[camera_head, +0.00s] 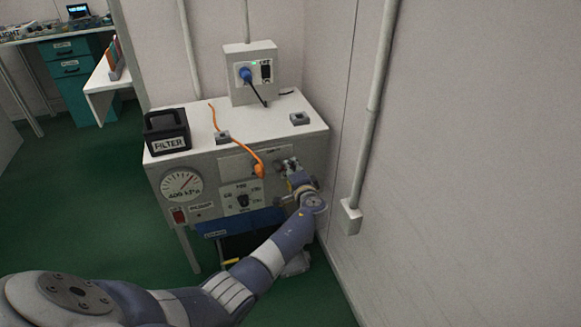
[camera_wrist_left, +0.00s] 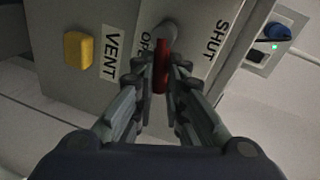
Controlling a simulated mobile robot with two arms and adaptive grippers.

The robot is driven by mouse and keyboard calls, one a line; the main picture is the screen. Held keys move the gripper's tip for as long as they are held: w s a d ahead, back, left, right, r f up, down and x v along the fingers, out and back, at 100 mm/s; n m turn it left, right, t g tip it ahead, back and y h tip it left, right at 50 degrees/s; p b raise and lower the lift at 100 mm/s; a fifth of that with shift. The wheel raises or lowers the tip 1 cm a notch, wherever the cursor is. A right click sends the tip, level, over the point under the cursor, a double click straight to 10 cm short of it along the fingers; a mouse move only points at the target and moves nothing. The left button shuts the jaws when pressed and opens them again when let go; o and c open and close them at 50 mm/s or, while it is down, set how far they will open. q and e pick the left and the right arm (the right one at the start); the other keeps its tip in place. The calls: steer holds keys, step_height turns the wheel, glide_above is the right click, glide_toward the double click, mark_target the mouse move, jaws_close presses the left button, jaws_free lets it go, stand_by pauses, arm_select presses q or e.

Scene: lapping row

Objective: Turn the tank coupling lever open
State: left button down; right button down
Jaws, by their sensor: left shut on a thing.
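My left gripper (camera_head: 291,168) is at the right end of the front panel of the white bench unit (camera_head: 318,130). In the left wrist view its two fingers (camera_wrist_left: 160,85) are shut on a red lever (camera_wrist_left: 160,66), one finger on each side. The lever hangs from a round grey pivot (camera_wrist_left: 166,38). A label partly hidden by the fingers and starting "OP" lies just left of the lever, and a "SHUT" label (camera_wrist_left: 218,40) lies to its right. The lever's exact angle is hard to judge. My right gripper is not in view.
A yellow knob (camera_wrist_left: 78,50) sits beside a "VENT" label. The panel carries a pressure gauge (camera_head: 181,185) and a dial (camera_head: 243,201). An orange cable (camera_head: 236,145) crosses the top near a black FILTER box (camera_head: 167,131). The wall with a conduit (camera_head: 376,95) is close on the right.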

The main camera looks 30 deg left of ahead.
arm_select(q)
steer(key=shift+d+f+m+g, duration=0.1)
steer(key=shift+f+m+g, duration=0.3)
steer(key=shift+m, duration=0.5)
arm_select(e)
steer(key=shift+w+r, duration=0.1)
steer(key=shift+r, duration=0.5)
arm_select(q)
steer(key=shift+f, duration=0.1)
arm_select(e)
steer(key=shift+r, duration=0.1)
arm_select(q)
steer(key=c, duration=1.6)
jaws_free()
steer(key=shift+c, duration=0.2)
steer(key=v, duration=1.2)
steer(key=shift+f, duration=0.15)
